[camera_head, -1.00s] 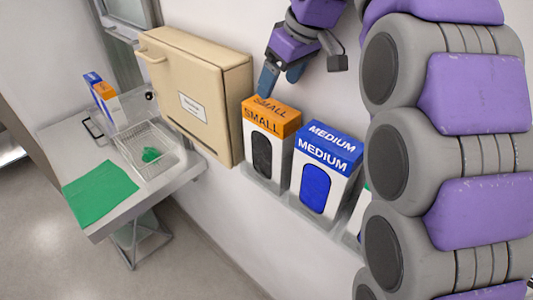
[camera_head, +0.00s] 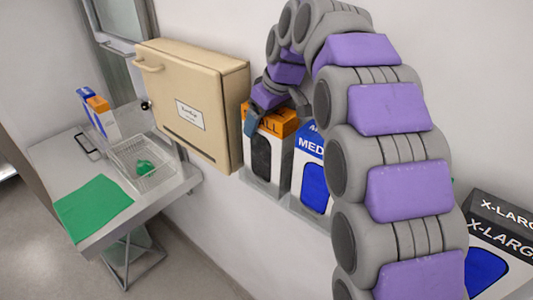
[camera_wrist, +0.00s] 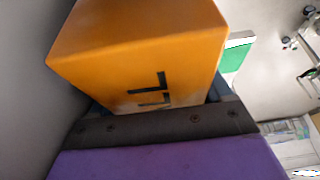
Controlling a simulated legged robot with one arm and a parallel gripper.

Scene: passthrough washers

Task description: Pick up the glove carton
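The orange-topped SMALL glove carton (camera_head: 283,122) stands upright in a wall holder, right of the beige cabinet. My gripper (camera_head: 262,118) is at its top, with one blue finger against or beside its left front edge. In the wrist view the orange carton top (camera_wrist: 140,45) fills the space in front of my gripper (camera_wrist: 158,105), with bits of blue finger on both sides. Whether the fingers press on it is hidden. The blue MEDIUM carton (camera_head: 310,170) stands to its right, partly covered by my arm.
An X-LARGE carton (camera_head: 492,250) is at the lower right. The beige cabinet (camera_head: 190,100) is close on the left. A side table (camera_head: 60,160) holds a green cloth (camera_head: 93,207), a wire basket (camera_head: 145,158) and small orange and blue cartons (camera_head: 100,112).

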